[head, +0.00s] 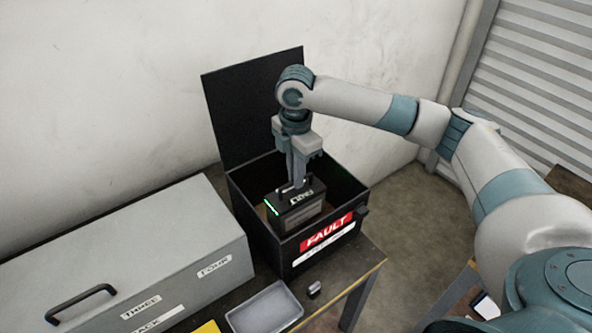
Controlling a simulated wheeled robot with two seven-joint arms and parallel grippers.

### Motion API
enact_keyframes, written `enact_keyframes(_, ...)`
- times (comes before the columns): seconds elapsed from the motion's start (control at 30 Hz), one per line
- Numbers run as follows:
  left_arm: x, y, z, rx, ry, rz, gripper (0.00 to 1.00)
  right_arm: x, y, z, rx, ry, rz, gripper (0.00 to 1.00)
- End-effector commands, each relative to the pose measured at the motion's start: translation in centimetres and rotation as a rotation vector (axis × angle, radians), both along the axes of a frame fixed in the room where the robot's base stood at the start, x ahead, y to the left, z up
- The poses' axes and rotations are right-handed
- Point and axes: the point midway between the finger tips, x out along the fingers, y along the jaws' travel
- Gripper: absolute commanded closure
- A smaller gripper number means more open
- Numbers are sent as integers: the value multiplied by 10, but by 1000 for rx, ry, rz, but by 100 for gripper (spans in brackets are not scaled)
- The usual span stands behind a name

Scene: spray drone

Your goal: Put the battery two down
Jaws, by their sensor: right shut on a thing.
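A black battery (298,211) with a green light strip and a handle on top is inside the open black box (243,216) marked FAULT. My right gripper (298,184) reaches down into the box from above and is shut on the battery's handle. The battery's lower part is hidden by the box's front wall, so I cannot tell whether it touches the floor of the box. The number on the battery is too small to read surely. My left gripper is not in view.
The box's lid (245,115) stands open at the back. A long grey case (120,260) with a black handle and labels THREE and FOUR lies to the left. A grey tray (264,308) and a small metal item (314,289) lie in front, near the table's right edge.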

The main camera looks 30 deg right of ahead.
Motion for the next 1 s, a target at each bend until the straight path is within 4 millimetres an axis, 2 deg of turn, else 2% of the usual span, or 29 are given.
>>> enact_keyframes(0.3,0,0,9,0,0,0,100,1,0,-23,2,-6,0,100)
enact_keyframes(0.7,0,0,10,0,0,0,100,1,0,-26,2,-6,0,100)
enact_keyframes(0.73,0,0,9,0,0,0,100,0,0,-29,0,-1,0,86)
enact_keyframes(0.8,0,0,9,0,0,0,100,0,0,-29,0,-1,0,72)
enact_keyframes(1.0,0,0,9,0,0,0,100,0,0,-29,0,-1,0,72)
